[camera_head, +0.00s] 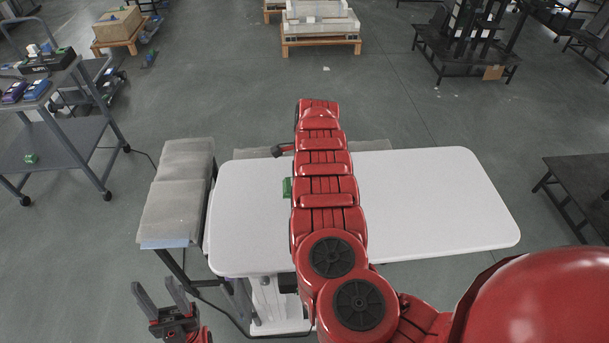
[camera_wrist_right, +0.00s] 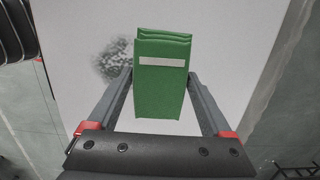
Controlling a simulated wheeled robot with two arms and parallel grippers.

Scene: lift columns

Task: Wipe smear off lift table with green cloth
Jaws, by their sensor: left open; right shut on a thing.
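The green cloth (camera_wrist_right: 160,98) is a folded pad with a white stripe, between the fingers of my right gripper (camera_wrist_right: 161,78), which is shut on it. A bit of the cloth (camera_head: 287,187) shows in the head view beside my red right arm. The white lift table (camera_head: 430,200) lies under that arm. A dark grey speckled smear (camera_wrist_right: 112,62) is on the tabletop, just left of the cloth in the wrist view; my arm hides it in the head view. I cannot tell whether the cloth touches the table. My left gripper (camera_head: 163,298) is open and empty, low at the left.
A grey padded bench (camera_head: 178,190) stands against the table's left side. A grey cart (camera_head: 60,140) with small items is farther left. A dark table (camera_head: 585,190) is at the right. The tabletop's right half is clear.

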